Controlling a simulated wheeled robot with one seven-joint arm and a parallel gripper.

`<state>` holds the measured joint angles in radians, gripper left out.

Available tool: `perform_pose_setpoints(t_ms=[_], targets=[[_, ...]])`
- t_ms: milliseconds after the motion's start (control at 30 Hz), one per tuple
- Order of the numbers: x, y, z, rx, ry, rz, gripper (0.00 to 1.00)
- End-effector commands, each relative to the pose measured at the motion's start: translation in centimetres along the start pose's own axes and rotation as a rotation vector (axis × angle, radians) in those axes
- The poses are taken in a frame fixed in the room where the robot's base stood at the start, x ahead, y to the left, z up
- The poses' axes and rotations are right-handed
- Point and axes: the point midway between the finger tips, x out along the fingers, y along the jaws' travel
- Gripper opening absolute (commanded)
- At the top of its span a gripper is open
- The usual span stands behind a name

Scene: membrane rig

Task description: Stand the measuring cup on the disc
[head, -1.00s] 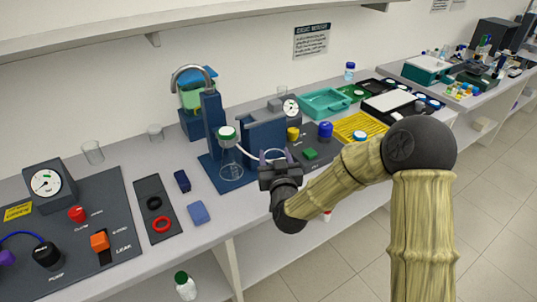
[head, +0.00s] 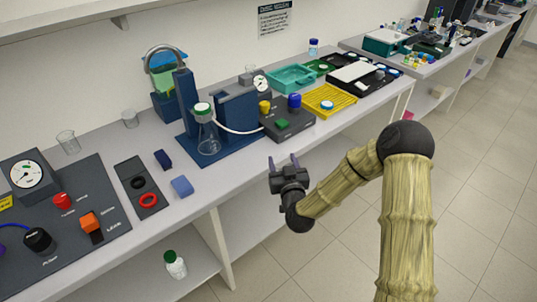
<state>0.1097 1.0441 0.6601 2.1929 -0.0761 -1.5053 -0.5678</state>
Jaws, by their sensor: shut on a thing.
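My gripper (head: 283,160) is in front of the bench edge, near the middle of the head view, with its fingers pointing up. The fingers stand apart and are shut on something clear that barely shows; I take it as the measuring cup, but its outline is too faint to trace. Clear glass vessels stand on the bench, one at the left (head: 68,142) and one farther back (head: 130,118).
A stoppered flask (head: 207,138) with a tube stands on the blue rig base (head: 182,140). A dark block with knobs (head: 290,125) is beside it. A blue block (head: 182,186) and a plate with black and red rings (head: 135,172) lie to the left. Floor is clear at right.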

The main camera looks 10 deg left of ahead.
Motion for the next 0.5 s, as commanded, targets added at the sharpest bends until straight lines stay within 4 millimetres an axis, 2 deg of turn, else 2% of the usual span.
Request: perform_pose_setpoints(t_ms=[167,267,500], targets=[[-1.2,4.4,3.7,0.005,-0.007,0.053,0.19],[-2.7,7.6,6.4,0.008,-0.009,0.096,0.19],[-8.4,14.9,12.8,0.015,-0.007,0.23,0.19]])
